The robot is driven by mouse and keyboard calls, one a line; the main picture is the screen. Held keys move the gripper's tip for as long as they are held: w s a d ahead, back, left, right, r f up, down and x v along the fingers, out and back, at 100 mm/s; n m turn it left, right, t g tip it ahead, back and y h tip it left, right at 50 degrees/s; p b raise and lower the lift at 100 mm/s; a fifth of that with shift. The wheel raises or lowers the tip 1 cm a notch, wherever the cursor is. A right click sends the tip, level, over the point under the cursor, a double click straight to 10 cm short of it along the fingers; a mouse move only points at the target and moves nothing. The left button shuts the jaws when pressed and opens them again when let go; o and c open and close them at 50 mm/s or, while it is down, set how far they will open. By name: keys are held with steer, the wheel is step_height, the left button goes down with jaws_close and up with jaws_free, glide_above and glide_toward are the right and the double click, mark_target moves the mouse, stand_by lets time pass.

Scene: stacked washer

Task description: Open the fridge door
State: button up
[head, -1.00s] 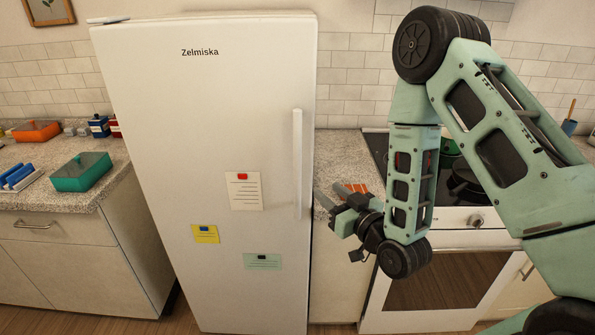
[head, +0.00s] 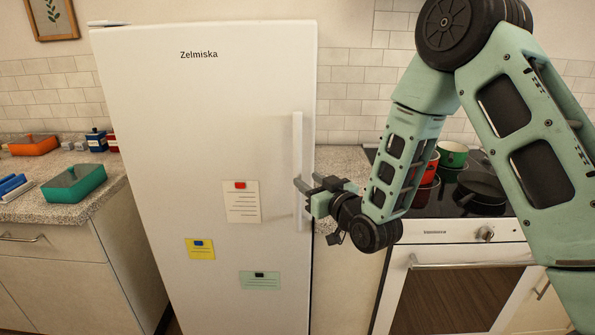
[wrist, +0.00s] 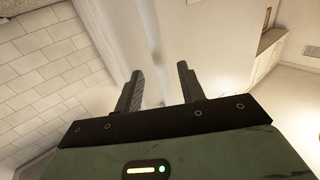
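The white fridge (head: 170,120) stands upright in the middle of the head view, and its door is shut. Its long vertical handle (head: 297,140) is on the right side of the door. My gripper (head: 304,188) is at the lower half of the handle, reaching in from the right. In the wrist view my gripper (wrist: 160,85) has its two fingers apart. The pale handle (wrist: 150,40) appears to run between the finger lines there. I cannot tell whether either finger touches it. The gripper partly hides the handle's lower part in the head view.
A stove (head: 460,230) with red and green pots and a dark pan (head: 480,188) stands right of the fridge. A counter (head: 60,205) with a teal box (head: 74,184) is on the left. Notes hang on the door, including a yellow one (head: 200,249).

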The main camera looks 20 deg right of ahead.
mark_target(299, 175)
steer(key=p+x, duration=0.1)
steer(key=x, duration=0.5)
steer(key=shift+f+p, duration=0.1)
steer(key=shift+p, duration=0.2)
steer(key=shift+c, duration=0.3)
steer(key=shift+a, duration=0.1)
jaws_close()
